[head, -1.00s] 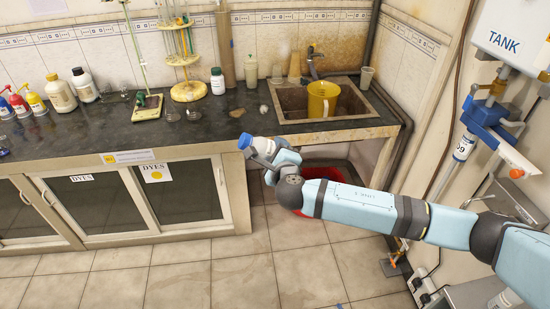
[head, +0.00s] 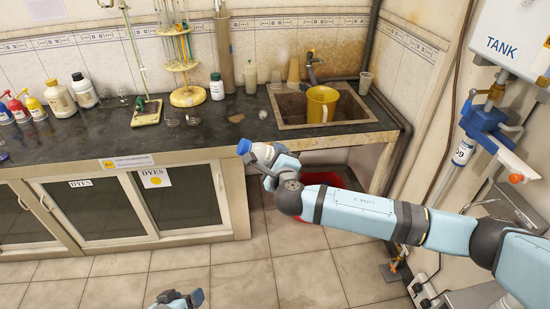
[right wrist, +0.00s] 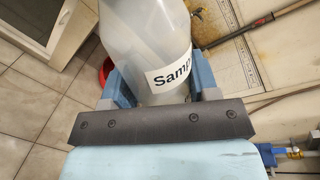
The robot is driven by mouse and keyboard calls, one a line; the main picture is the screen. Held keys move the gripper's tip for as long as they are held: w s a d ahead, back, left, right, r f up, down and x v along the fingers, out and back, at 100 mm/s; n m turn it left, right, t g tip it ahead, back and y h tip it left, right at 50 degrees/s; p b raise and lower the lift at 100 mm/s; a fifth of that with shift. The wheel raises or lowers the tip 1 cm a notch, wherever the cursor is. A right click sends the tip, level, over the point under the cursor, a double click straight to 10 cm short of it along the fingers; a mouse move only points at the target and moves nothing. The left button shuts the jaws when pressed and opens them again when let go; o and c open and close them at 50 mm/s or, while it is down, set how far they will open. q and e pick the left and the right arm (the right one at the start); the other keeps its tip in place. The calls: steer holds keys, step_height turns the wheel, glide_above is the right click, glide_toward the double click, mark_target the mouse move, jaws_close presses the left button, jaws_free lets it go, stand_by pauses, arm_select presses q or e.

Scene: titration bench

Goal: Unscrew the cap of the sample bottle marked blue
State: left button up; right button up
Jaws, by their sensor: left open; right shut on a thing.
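My right gripper (right wrist: 163,88) is shut on the sample bottle (right wrist: 150,45), a translucent bottle with a white label whose visible letters read "Samp". In the head view the bottle (head: 262,152) is held tilted in front of the bench edge, in the air. Its blue cap (head: 244,147) is on it and points left and away from my right arm. The cap is outside the right wrist view. My left gripper (head: 177,300) shows only partly at the bottom edge of the head view, well apart from the bottle; its fingers are hard to make out.
The dark bench (head: 105,135) carries several bottles at the left, a pipette stand (head: 187,96) and a white bottle (head: 216,88). A yellow jug (head: 321,104) stands in the sink (head: 290,108). A red basin (head: 325,178) is below. The floor before the cabinets is clear.

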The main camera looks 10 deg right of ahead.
arm_select(q)
steer(key=w+d+r+n+g+h, duration=0.1)
steer(key=w+d+r+g+h, duration=0.3)
steer(key=w, duration=0.6)
steer(key=m+g+h, duration=0.1)
steer(key=g+h, duration=0.2)
steer(key=g, duration=0.2)
glide_toward(240, 146)
steer(key=shift+x, duration=4.55)
steer(key=shift+s, duration=0.15)
